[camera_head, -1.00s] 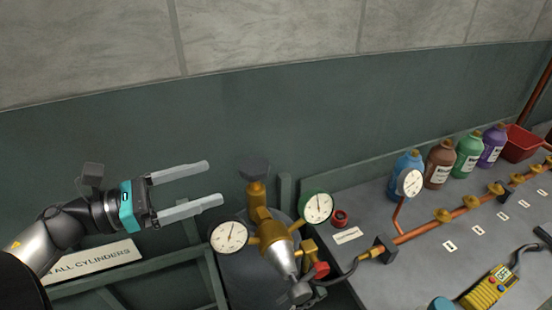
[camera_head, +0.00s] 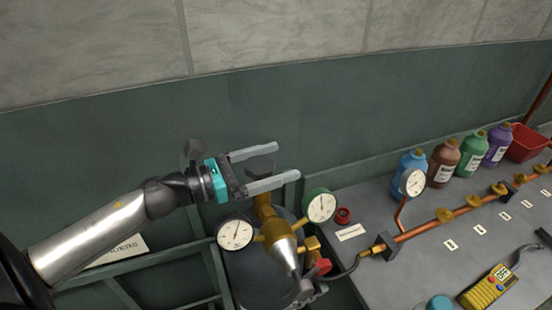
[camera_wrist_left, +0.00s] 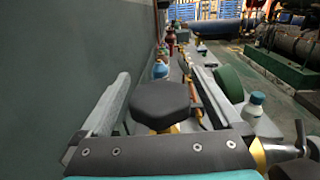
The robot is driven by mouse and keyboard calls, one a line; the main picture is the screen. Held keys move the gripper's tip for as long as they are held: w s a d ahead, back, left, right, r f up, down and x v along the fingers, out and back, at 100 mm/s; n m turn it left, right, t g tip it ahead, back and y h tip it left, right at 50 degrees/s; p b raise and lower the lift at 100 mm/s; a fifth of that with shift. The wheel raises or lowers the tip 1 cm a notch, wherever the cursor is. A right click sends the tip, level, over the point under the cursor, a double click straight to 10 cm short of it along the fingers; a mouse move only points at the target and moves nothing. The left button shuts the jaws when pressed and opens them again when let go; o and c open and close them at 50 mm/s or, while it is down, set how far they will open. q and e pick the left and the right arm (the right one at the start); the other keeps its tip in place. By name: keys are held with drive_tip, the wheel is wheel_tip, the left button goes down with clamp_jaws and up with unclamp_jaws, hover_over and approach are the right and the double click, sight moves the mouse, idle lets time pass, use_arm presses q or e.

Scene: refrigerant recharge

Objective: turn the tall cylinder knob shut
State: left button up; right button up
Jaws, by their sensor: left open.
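The tall cylinder (camera_head: 258,285) stands left of the bench, with a brass valve and regulator (camera_head: 279,246) on top. Its dark knob (camera_head: 261,164) shows partly behind my left gripper in the head view. In the left wrist view the knob (camera_wrist_left: 161,103) is a dark faceted disc on a brass stem, lying between the two fingers. My left gripper (camera_head: 275,168) is open, with a finger on either side of the knob. A gap shows beside the knob, and I cannot tell whether either finger touches it. My right gripper is not in view.
Two gauges, one white-faced (camera_head: 235,233) and one green-rimmed (camera_head: 320,206), flank the regulator. The grey bench (camera_head: 405,278) to the right carries a copper pipe (camera_head: 432,226), several bottles, a red bin (camera_head: 526,143) and a yellow meter (camera_head: 488,286). A wall stands close behind.

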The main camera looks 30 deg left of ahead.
use_arm(q)
drive_tip(key=shift+w+d, duration=0.2)
drive_tip(key=shift+w, duration=0.05)
drive_tip(key=c, duration=1.4)
drive_tip(key=shift+s+d+m+g+h+b, duration=0.2)
drive_tip(key=shift+s+m+g+h+b, duration=0.2)
drive_tip(key=shift+m+g+h+b, duration=1.45)
drive_tip(key=shift+s+d+m+g+h+b, duration=0.35)
drive_tip(key=shift+m+g+b, duration=0.85)
drive_tip(key=shift+g+b, duration=1.65)
drive_tip(key=shift+s+d+m+g+h+b, duration=0.1)
drive_tip(key=shift+s+m+g+h+b, duration=0.3)
drive_tip(key=shift+m+g+h+b, duration=2)
drive_tip(key=shift+n+t+y+b, duration=0.75)
drive_tip(key=shift+t+y+b, duration=0.05)
drive_tip(key=shift+y+b, duration=0.2)
drive_tip(key=o, duration=1.4)
